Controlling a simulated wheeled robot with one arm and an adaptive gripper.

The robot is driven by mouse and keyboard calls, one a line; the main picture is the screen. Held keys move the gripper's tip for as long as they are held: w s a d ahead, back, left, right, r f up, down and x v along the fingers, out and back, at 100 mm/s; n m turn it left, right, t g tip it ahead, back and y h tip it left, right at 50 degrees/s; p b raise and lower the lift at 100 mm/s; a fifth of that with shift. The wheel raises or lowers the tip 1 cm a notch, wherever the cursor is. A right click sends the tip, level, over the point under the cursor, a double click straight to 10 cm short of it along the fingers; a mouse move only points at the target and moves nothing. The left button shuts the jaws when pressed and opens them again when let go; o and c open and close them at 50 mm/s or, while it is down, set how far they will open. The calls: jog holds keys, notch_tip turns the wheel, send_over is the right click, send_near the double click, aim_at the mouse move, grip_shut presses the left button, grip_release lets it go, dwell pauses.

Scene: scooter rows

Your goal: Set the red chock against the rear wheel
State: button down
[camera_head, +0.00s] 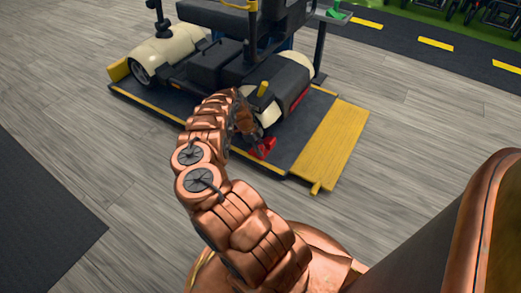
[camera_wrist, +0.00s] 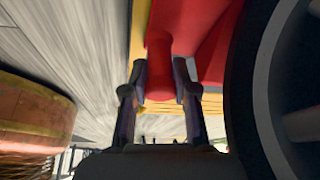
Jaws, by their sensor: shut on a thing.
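The red chock (camera_head: 264,147) is low at the right end of the mobility scooter (camera_head: 215,58), on or just above the dark platform (camera_head: 300,149). In the wrist view my gripper (camera_wrist: 160,75) is shut on the chock's round red handle (camera_wrist: 159,52), one finger on each side. The chock's red body (camera_wrist: 213,35) lies right of the handle, close beside the dark tyre of the rear wheel (camera_wrist: 240,95). I cannot tell whether chock and tyre touch. In the head view my copper arm hides most of my gripper and the wheel.
A yellow ramp (camera_head: 332,143) edges the platform on the right. The scooter's cream front (camera_head: 160,55) and a front wheel (camera_head: 141,74) are at the left. The grey plank floor (camera_head: 70,125) is open. A dark mat (camera_head: 40,220) lies at lower left.

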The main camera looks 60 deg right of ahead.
jog(key=shift+w, duration=0.35)
dwell(1.1)
jog(key=c, duration=0.8)
grip_release()
jog(key=v, duration=1.2)
